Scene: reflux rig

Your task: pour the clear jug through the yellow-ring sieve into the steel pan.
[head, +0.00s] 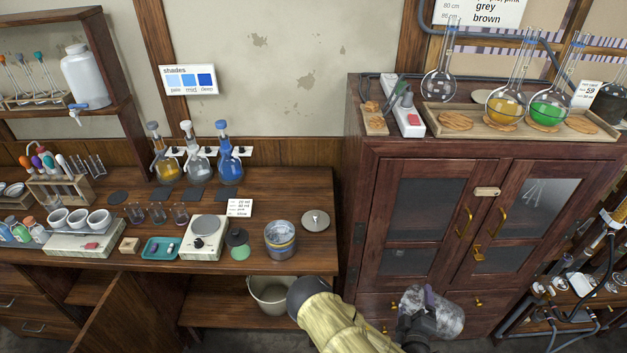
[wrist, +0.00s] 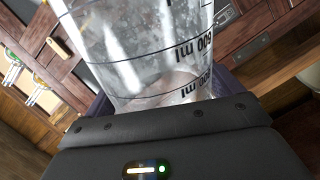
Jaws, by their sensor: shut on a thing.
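The clear jug (head: 440,308) is in my gripper (head: 420,318), in front of the dark cabinet at lower right in the head view. In the wrist view the clear jug (wrist: 140,45) fills the space between the jaws, with black ml marks on its wall. How full it is I cannot tell. A round steel vessel (head: 280,243), apparently the steel pan, stands at the right of the bench, well left of and beyond my gripper. A ring-like piece seems to sit in its top; whether this is the yellow-ring sieve I cannot tell.
A steel lid (head: 315,219) lies right of the vessel; a hotplate (head: 204,237) and a green-based bottle (head: 237,243) stand left of it. A bucket (head: 268,293) is on the shelf below. The cabinet (head: 430,220) rises at right. My arm crosses the lower middle.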

